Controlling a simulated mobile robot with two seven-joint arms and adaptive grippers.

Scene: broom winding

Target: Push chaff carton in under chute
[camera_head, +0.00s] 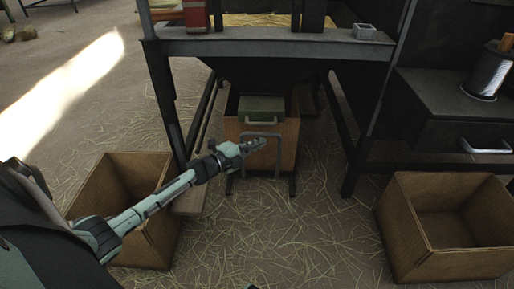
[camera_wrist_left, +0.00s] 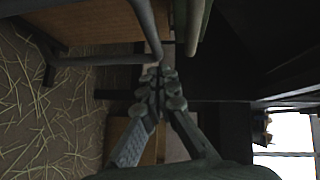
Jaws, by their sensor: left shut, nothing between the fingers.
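A brown carton (camera_head: 284,150) stands under the dark chute (camera_head: 262,72), between the legs of the bench. A green box-like part with a handle (camera_head: 262,108) sits at its top, and a grey metal loop (camera_head: 277,150) stands in front of its face. My left gripper (camera_head: 260,144) is shut and empty, its tips at the loop, in front of the carton. Whether they touch is unclear. In the left wrist view the shut fingers (camera_wrist_left: 160,75) point at a grey bar (camera_wrist_left: 148,28), with a brown panel (camera_wrist_left: 90,20) beside it. My right gripper is not in view.
An open empty carton (camera_head: 125,175) stands at the left, partly behind my left arm. Another open carton (camera_head: 450,220) stands at the right. Bench legs (camera_head: 167,105) flank the chute. Straw covers the floor; the floor in front is clear.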

